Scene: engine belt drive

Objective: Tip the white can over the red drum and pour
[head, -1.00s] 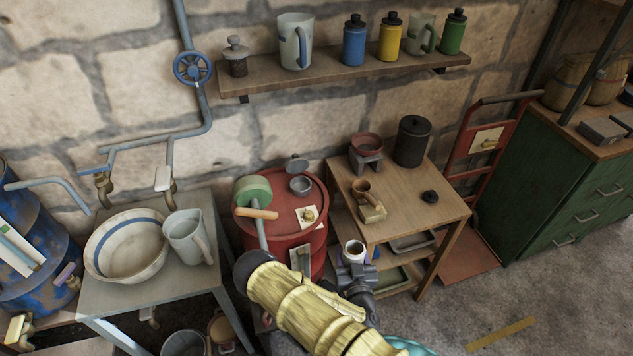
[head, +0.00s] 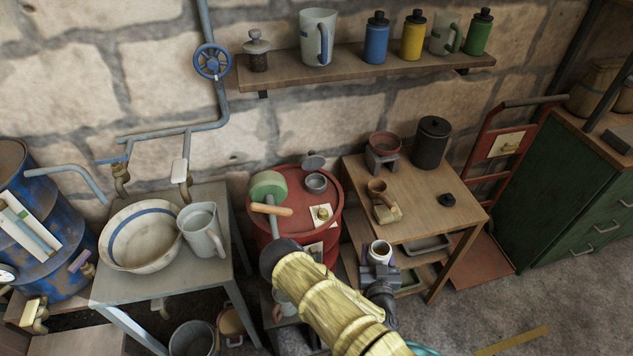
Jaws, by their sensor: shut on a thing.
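The white can (head: 380,250) is upright, its dark open mouth facing up. My gripper (head: 380,271) is shut on it; the fingertips are small and partly hidden by the can. The can is at the right of the red drum (head: 338,205), in front of the wooden table, and apart from the drum top. The red drum stands in the middle of the head view. A grey cup-like opening (head: 316,182) with a raised lid (head: 313,160) is on its top. What is inside the can cannot be seen.
The wooden table (head: 425,228) right of the drum holds a black canister (head: 431,142) and small pots. A grey table (head: 237,268) with a bowl and a jug is at left.

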